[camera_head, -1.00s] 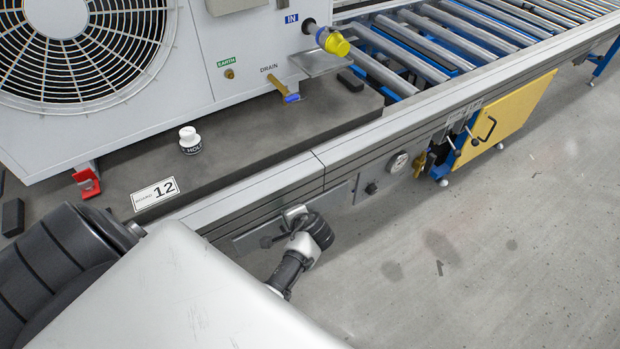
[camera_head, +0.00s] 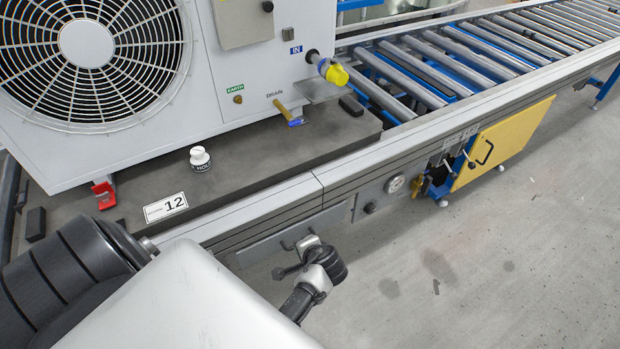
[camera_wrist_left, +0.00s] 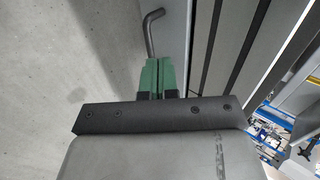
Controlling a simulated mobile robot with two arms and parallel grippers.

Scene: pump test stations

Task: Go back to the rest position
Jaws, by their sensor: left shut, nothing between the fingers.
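My left gripper (camera_wrist_left: 160,80) shows in the left wrist view with its two green fingers shut together and nothing between them. Beside its tips is a bent metal rod (camera_wrist_left: 152,32), near the side of the conveyor frame (camera_wrist_left: 223,50); I cannot tell whether they touch. In the head view I cannot make out the left gripper's fingers. A black and silver jointed part (camera_head: 322,268) stands out in front of the conveyor's side there. My right gripper is in neither view.
A fan unit (camera_head: 212,70) with a yellow-capped port (camera_head: 333,72) stands on a dark board (camera_head: 270,150). The roller conveyor (camera_head: 440,62) runs to the upper right. The grey floor (camera_head: 500,260) is open.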

